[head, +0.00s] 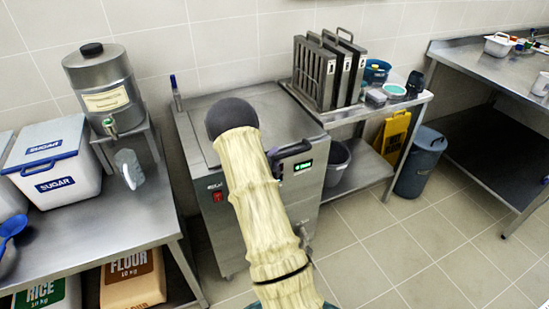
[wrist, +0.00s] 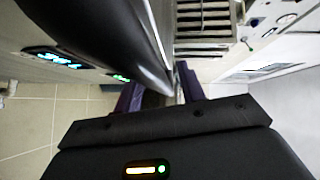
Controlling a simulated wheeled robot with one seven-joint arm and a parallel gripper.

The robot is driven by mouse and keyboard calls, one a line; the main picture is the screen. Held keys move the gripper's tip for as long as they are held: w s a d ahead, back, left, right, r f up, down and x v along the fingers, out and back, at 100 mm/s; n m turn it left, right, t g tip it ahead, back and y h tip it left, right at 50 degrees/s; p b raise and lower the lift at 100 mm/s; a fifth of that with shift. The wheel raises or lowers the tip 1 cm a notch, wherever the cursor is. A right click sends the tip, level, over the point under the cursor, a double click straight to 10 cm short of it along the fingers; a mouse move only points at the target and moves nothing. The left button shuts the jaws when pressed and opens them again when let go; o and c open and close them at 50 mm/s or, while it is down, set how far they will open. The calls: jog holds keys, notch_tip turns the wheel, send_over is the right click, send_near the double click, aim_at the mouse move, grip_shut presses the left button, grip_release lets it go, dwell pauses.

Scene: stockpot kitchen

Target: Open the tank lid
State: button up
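The steel tank (head: 258,195) stands against the wall in the head view, its flat lid (head: 272,115) down. A black handle (head: 291,149) sits at the lid's front edge, above a lit green display (head: 303,167). My pale-sleeved arm crosses in front of the tank and hides part of its front and lid. My gripper is not clearly seen there. In the wrist view my gripper's purple fingers (wrist: 160,96) stand apart, near the end of a large dark curved form that looks like the handle (wrist: 110,35). Whether they press on it is not visible.
A steel table with a dispenser (head: 105,88) and sugar bin (head: 52,165) is close on the left. On the right, a bench holds upright grey panels (head: 328,70); a grey bucket (head: 338,160) is beneath it. Tiled floor (head: 400,250) is clear at front right.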

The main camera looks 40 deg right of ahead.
jog(key=shift+w, duration=0.1)
grip_shut()
jog(key=shift+r, duration=0.1)
